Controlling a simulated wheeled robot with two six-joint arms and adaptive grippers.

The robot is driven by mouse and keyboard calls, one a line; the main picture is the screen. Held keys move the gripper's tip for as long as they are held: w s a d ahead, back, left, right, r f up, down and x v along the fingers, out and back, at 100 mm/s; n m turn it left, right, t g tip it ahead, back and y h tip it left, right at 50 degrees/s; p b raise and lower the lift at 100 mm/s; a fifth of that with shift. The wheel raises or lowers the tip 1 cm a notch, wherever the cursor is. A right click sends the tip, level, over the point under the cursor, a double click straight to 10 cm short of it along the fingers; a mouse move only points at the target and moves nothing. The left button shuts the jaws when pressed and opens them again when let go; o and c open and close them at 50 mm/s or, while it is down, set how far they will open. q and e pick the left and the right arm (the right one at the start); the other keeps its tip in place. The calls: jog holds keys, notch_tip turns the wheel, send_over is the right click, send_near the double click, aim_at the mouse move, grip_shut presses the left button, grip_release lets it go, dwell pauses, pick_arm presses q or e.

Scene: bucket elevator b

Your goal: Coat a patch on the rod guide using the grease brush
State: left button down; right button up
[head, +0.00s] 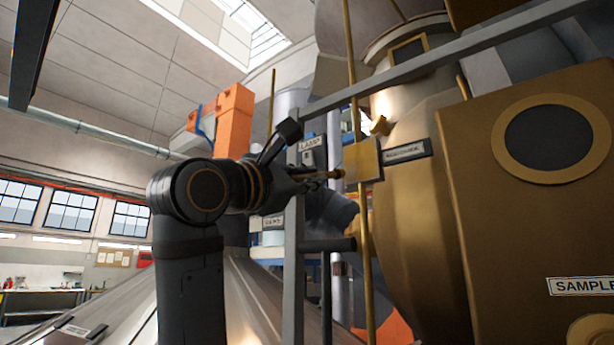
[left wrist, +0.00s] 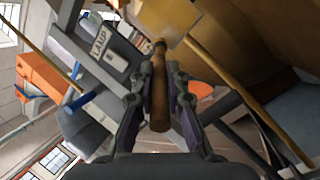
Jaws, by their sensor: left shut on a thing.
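My left gripper (head: 318,178) is shut on the grease brush, whose brown wooden handle (left wrist: 160,95) stands between the fingers in the left wrist view. In the head view the brush's far end (head: 337,174) is at the left edge of a brass plate (head: 364,160) on a thin vertical brass rod (head: 352,75); this looks like the rod guide. The plate also shows in the left wrist view (left wrist: 168,17), just beyond the brush. The bristles are too small to make out, and I cannot tell whether they touch the plate. My right gripper is not in view.
A grey frame with a post (head: 293,250) and slanted rail (head: 430,66) stands close by the gripper. A LAMP switch box (head: 312,152) is just above it. A large brass vessel (head: 425,220) and a SAMPLE panel (head: 550,220) fill the right. An orange bracket (head: 234,118) is behind my arm.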

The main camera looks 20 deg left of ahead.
pick_arm(q)
jog(key=shift+w+d, duration=0.15)
jog(key=shift+w, duration=0.25)
jog(key=shift+s+d, duration=0.8)
jog(key=shift+d, duration=1.2)
jog(key=shift+w+a, duration=0.3)
jog(key=shift+a, duration=0.4)
jog(key=shift+w+a, duration=0.25)
jog(key=shift+a, duration=0.5)
jog(key=shift+w+a, duration=0.3)
jog(key=shift+a, duration=0.4)
jog(key=shift+s+d, duration=0.1)
